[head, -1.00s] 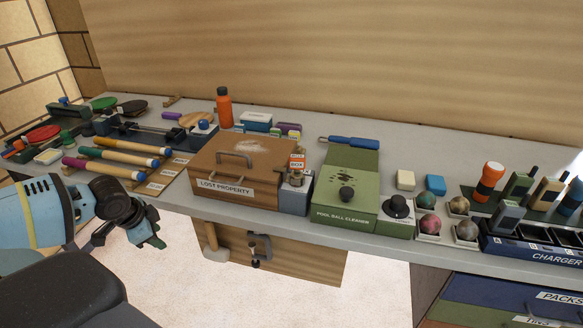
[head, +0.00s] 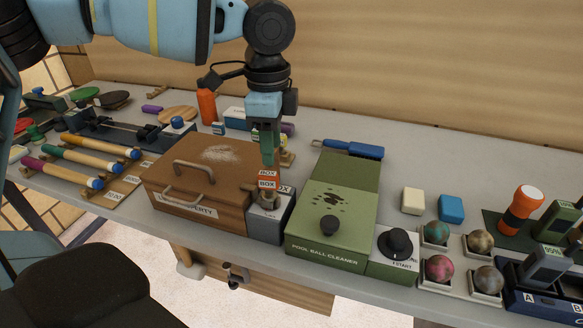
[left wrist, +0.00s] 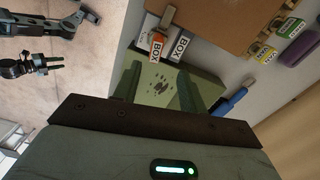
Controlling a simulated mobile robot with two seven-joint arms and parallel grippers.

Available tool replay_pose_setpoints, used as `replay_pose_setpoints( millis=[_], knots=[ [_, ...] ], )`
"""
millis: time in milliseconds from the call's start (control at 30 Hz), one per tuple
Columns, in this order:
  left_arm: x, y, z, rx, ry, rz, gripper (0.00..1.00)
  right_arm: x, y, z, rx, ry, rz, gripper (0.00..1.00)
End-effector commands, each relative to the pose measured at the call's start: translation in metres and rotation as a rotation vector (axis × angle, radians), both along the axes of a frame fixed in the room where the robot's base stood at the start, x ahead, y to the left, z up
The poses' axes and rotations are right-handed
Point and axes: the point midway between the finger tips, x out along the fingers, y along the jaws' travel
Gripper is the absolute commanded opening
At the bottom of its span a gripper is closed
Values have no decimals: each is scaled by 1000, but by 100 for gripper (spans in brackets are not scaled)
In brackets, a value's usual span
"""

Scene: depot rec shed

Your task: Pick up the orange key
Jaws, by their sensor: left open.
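The orange key (head: 267,178) shows as a small orange tag marked BOX, upright at the top of a grey box (head: 268,224) beside the brown lost property case. In the left wrist view the orange tag (left wrist: 157,45) is beyond the fingertips, next to a white BOX label. My left gripper (head: 267,157) points down just above the tag, open and empty. Its green fingers (left wrist: 160,75) stand apart in the wrist view, with the green cleaner behind them. I cannot tell how the key's shaft sits. A dark gripper of mine, seemingly the right (left wrist: 45,64), is small at the wrist view's left.
The lost property case (head: 195,180) stands left of the grey box, and the pool ball cleaner (head: 325,225) stands close on its right. Balls and chargers fill the right side.

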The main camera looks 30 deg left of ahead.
Motion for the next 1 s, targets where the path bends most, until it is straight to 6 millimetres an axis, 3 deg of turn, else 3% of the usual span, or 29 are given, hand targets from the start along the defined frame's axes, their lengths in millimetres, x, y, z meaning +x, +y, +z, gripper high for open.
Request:
replay_pose_setpoints(
  millis=[233, 400, 767, 1000],
  knots=[
    [-1, -5, 3, 1, 6, -10, 42, -19, 0, -7, -3, 39, 2, 36],
    [-2, -4, -9, 1, 7, -9, 42, -27, -1, -9, -4, 55, 4, 36],
    [-2, -2, -29, 1, 6, -8, 42, -14, 0, -3, -3, 28, 4, 36],
    [-4, 4, -61, 0, 4, -9, 42, -5, -1, 6, -3, 5, 4, 36]
  ],
)
